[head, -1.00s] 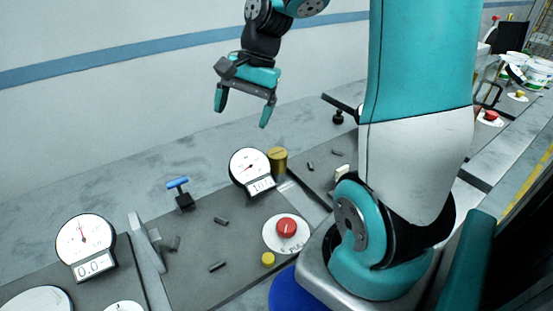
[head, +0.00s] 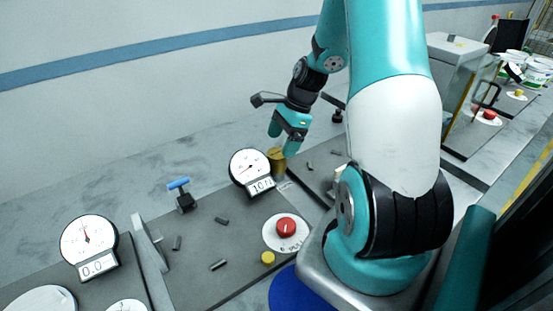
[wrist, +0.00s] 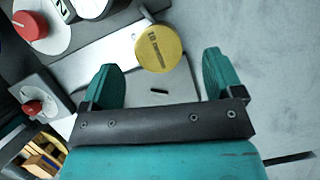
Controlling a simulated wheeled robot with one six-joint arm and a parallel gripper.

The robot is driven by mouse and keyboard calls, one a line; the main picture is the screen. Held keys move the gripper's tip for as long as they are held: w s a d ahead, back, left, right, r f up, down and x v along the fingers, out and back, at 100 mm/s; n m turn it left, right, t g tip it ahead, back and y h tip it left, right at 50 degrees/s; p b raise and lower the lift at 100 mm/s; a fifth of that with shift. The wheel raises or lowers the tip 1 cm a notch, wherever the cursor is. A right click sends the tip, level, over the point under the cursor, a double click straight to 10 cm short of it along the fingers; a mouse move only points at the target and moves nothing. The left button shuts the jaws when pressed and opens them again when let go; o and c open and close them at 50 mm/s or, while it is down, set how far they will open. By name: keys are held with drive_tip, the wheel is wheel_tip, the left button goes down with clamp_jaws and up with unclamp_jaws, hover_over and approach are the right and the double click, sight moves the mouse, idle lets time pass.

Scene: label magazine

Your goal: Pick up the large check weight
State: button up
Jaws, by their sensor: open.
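The large check weight is a brass cylinder (head: 279,167) standing just behind and right of a round dial gauge in the head view. In the wrist view its round top (wrist: 159,48) shows with dark markings, ahead of and between my fingers. My gripper (head: 282,142) is open and empty, just above the weight in the head view, partly overlapping its top. In the wrist view the two teal fingers (wrist: 158,72) are well apart, with the weight beyond their tips. I cannot tell the exact height gap.
The dial gauge (head: 249,166) with a digital readout stands close beside the weight. A red knob (head: 286,226), a yellow button (head: 268,258) and a blue-handled part (head: 179,184) are on the grey plate. Small dark pieces lie around. The bench behind, toward the wall, is clear.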

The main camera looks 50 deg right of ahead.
sight(277, 152)
drive_tip(key=shift+p+x, duration=0.7)
drive_tip(key=shift+x, duration=2.4)
drive_tip(key=shift+s, duration=0.1)
clamp_jaws()
